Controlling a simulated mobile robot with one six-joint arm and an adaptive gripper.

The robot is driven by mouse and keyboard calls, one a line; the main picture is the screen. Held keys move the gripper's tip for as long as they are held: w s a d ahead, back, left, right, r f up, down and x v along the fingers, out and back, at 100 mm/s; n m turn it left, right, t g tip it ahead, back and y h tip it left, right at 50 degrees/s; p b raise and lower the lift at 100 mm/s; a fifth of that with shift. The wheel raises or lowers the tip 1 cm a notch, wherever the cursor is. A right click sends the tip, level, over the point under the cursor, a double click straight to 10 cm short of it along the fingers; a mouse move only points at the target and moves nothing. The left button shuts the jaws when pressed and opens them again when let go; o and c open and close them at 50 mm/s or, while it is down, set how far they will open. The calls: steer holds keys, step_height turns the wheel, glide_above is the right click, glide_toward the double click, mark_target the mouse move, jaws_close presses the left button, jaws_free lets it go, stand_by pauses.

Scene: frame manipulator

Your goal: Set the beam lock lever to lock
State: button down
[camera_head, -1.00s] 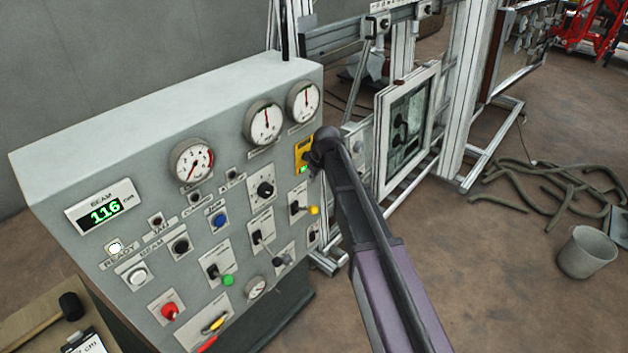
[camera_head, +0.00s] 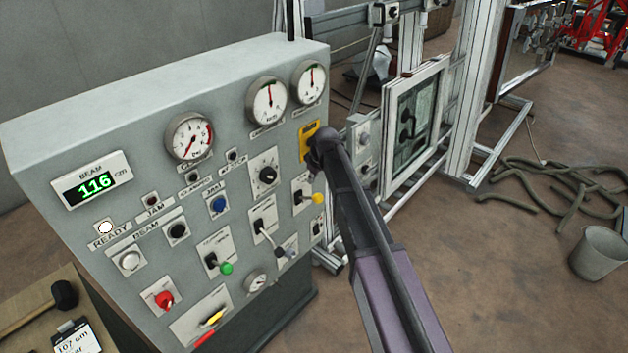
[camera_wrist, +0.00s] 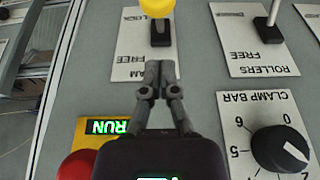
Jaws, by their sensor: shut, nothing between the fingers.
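The beam lock lever has a yellow knob (camera_head: 318,198) and sits at the right side of the grey control panel. In the wrist view, where the labels are upside down, its yellow knob (camera_wrist: 160,7) is at the top edge. Its white plate (camera_wrist: 135,42) reads FREE at the end nearer my gripper and LOCK at the far end. The knob sticks out from the panel; its exact setting is hard to tell. My gripper (camera_wrist: 158,75) is shut and empty, its tips just short of the lever's slot in the picture, apart from the knob.
A yellow box with a lit RUN display (camera_wrist: 107,127) and a red button (camera_wrist: 77,165) lie close to my gripper. The clamp bar dial (camera_wrist: 280,150) and rollers lever (camera_wrist: 268,25) are beside it. Gauges (camera_head: 190,136) and other levers share the panel.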

mark_target(314, 195)
steer(key=shift+s+d+f+b, duration=0.2)
steer(key=shift+d+f+b, duration=0.05)
steer(key=shift+f+b, duration=0.3)
steer(key=shift+s+d+f+b, duration=0.15)
steer(key=shift+d+f+b, duration=0.2)
steer(key=shift+f, duration=0.25)
steer(key=shift+s+d+f+b, duration=0.2)
steer(key=shift+f+b, duration=0.35)
steer(key=shift+f, duration=0.05)
steer(key=shift+s+a, duration=0.1)
steer(key=shift+a+f, duration=0.1)
steer(key=shift+s+f+b, duration=0.1)
steer(key=shift+b, duration=0.2)
